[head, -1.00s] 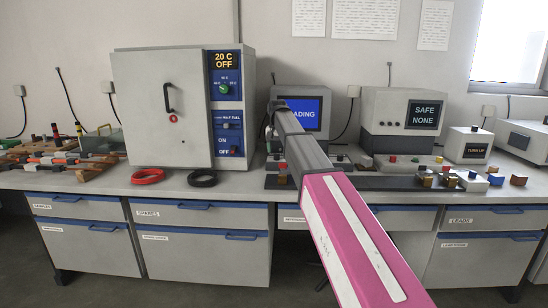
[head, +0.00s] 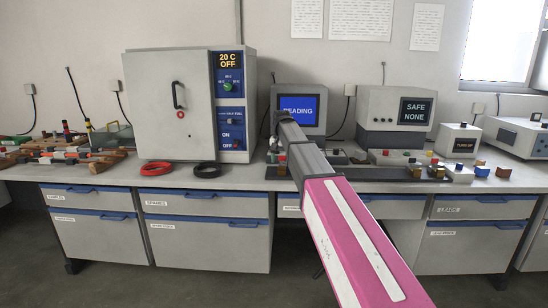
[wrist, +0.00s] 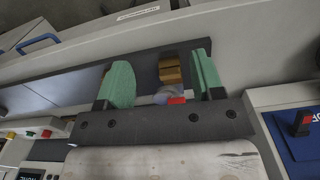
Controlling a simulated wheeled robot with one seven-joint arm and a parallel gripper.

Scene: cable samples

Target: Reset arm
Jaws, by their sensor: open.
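My arm, with its pink link (head: 350,235) and grey links, stretches from the lower right of the head view toward the bench. Its far end is in front of the left side of the reading monitor. My gripper (wrist: 160,66) shows in the wrist view with two green fingers spread apart. Nothing is gripped. A brass-coloured block (wrist: 171,68) and a small red part (wrist: 177,100) show in the gap between the fingers, beyond them. In the head view the fingers cannot be made out.
The oven (head: 168,105) with a blue panel stands left of the arm. Red (head: 156,169) and black (head: 206,170) cable rings lie before it. The reading monitor (head: 299,108), the safe/none instrument (head: 395,118) and a small white box (head: 457,139) stand behind and right. The floor before the drawers is clear.

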